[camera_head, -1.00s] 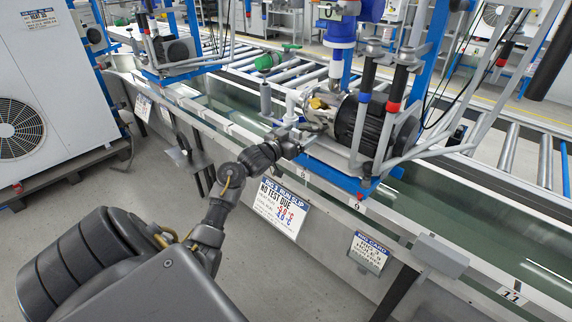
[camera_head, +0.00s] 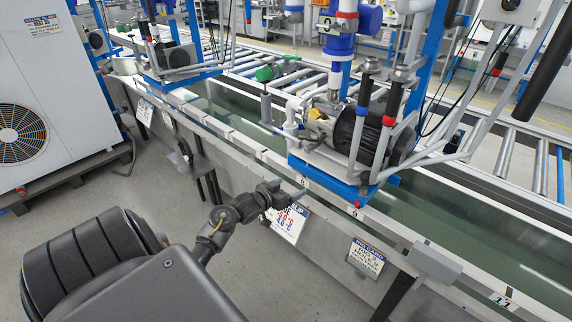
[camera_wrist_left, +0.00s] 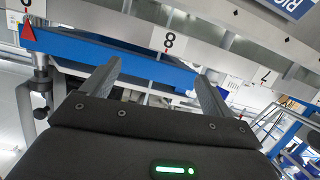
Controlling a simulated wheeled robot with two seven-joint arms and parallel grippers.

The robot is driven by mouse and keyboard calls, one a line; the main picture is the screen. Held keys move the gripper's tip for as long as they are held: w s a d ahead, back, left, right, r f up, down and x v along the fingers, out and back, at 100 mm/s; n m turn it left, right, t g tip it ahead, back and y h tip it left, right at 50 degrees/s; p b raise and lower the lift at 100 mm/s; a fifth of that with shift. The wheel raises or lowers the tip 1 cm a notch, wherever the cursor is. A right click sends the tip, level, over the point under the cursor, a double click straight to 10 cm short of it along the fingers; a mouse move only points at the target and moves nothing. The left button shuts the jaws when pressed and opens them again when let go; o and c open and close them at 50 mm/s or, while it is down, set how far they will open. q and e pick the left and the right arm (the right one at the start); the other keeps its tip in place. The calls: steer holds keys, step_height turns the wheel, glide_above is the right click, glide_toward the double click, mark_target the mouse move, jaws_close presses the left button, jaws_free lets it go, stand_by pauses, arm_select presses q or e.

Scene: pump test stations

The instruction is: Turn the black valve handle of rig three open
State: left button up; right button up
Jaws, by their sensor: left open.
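The pump (camera_head: 352,135) sits on a blue base (camera_head: 330,178) on the trough, above a partly covered run slip (camera_head: 290,222) that named rig 3 in the earlier frame. Two upright levers beside it have black grips, one with a blue band (camera_head: 365,92) and one with a red band (camera_head: 391,101). I cannot tell which is the valve handle. My left gripper (camera_head: 298,192) is in front of the trough rail, below and left of the pump, apart from both levers. In the left wrist view its fingers (camera_wrist_left: 160,72) are spread and empty. My right gripper is not in view.
A trough rail (camera_head: 240,150) with number tags runs across. A rig card (camera_head: 366,258) and a grey box (camera_head: 437,262) are on its near side. A white unit with a fan (camera_head: 22,132) stands at left. Another rig (camera_head: 175,55) is behind. Floor in front is clear.

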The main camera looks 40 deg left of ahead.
arm_select(q)
steer(key=s+d+f+g+p, duration=0.1)
steer(key=s+d+f, duration=0.1)
steer(key=f, duration=0.4)
steer(key=s+d+f+g+p, duration=0.1)
steer(key=s+d+f+g, duration=0.1)
steer(key=f, duration=0.5)
steer(key=shift+s+d+f+p, duration=0.2)
steer(key=shift+s+p, duration=0.2)
steer(key=shift+s, duration=0.25)
steer(key=shift+r, duration=0.1)
